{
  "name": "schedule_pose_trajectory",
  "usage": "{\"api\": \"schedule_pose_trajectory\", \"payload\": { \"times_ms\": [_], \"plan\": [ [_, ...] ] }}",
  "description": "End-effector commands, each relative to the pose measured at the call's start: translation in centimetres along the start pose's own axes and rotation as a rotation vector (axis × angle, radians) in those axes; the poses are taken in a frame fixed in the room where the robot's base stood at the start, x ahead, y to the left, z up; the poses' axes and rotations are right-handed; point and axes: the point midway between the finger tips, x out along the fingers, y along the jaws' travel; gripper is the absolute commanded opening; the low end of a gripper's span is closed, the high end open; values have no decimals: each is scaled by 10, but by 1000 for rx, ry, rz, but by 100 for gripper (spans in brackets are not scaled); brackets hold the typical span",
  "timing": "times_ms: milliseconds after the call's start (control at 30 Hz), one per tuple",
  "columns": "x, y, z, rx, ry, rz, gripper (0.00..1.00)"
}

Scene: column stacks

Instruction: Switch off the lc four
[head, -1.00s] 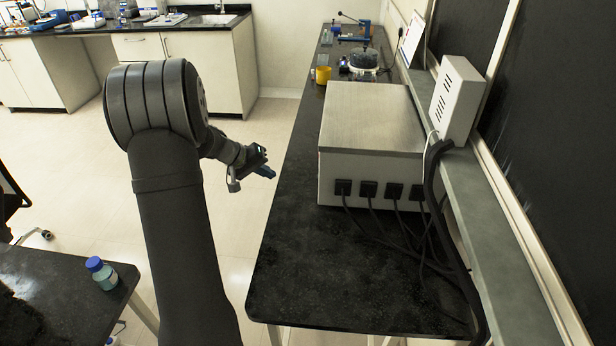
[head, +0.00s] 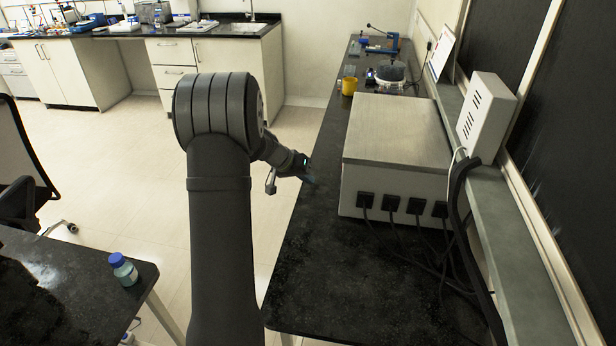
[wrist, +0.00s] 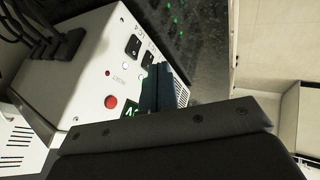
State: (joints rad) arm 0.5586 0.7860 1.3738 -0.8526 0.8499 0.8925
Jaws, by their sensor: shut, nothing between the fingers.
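The metal box (head: 398,130) sits on the black bench, and its control panel is turned away from the head view. In the wrist view the white panel (wrist: 90,75) shows black switches (wrist: 133,46) with small green lights beside them. A red round button (wrist: 111,102) and a green-lit display (wrist: 131,112), partly hidden by my gripper, are also on it. My gripper (head: 311,179) is shut and empty, just left of the box. Its dark fingers (wrist: 163,85) show in front of the panel in the wrist view.
Black cables run from plugs (head: 402,205) on the box's near side. A yellow cup (head: 349,86) and other gear stand farther along the bench (head: 330,290). A blue-capped bottle (head: 123,270) stands on another table.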

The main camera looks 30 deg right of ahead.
Motion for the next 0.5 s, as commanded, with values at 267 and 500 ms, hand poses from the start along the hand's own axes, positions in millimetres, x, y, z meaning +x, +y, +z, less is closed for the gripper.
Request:
{"api": "schedule_pose_trajectory", "payload": {
  "times_ms": [267,500],
  "plan": [
    [63,0,1,1,-3,1,0],
    [78,29,-2,2,-1,0,0]
  ]
}}
